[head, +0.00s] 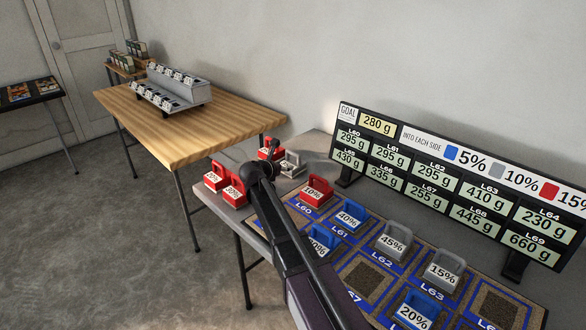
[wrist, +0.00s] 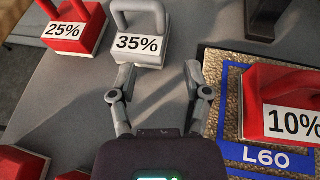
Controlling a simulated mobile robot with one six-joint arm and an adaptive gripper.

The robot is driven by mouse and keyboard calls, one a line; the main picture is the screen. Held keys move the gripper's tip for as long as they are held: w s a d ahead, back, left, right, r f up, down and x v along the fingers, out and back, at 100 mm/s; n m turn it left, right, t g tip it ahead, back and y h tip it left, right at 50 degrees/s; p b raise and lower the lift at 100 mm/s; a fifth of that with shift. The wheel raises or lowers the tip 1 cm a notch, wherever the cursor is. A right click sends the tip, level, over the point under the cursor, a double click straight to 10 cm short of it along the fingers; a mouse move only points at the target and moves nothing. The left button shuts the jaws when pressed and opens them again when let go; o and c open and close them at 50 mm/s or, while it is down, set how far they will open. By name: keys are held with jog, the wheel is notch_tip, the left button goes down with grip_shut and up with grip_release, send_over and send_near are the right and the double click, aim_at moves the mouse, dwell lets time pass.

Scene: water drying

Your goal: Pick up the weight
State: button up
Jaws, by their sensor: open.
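A grey weight marked 35% (wrist: 138,46) stands on the grey table just beyond my gripper's fingertips, its handle up. It also shows in the head view (head: 293,164). My gripper (wrist: 159,74) is open and empty, its two fingers apart and pointing towards this weight, with a gap of bare table between. A red weight marked 25% (wrist: 75,30) stands left of the grey one. A red weight marked 10% (wrist: 290,105) stands on pad L60 to the right. In the head view my arm partly hides the weights near its end.
Two more red weights (head: 217,177) stand at the table's left corner. Blue and grey weights, such as the 45% one (head: 394,242), stand on the labelled pads. A display board (head: 460,185) stands behind. A wooden table (head: 190,125) with a grey rack is further left.

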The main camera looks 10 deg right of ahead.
aim_at(298, 163)
jog(key=b+x, duration=0.1)
jog(key=x, duration=0.3)
jog(key=shift+w+f, duration=0.1)
jog(key=shift+f, duration=0.05)
jog(key=shift+w+d+f+b, duration=0.15)
jog(key=shift+w+d+b, duration=0.2)
jog(key=shift+w+d, duration=0.1)
jog(key=b+x, duration=0.1)
jog(key=x, duration=0.1)
jog(key=b+x, duration=0.1)
jog(key=x, duration=0.1)
jog(key=shift+s+f, duration=0.1)
jog(key=shift+f, duration=0.15)
jog(key=shift+w+d+f, duration=0.15)
jog(key=shift+w+d, duration=0.15)
jog(key=shift+w, duration=0.15)
grip_shut()
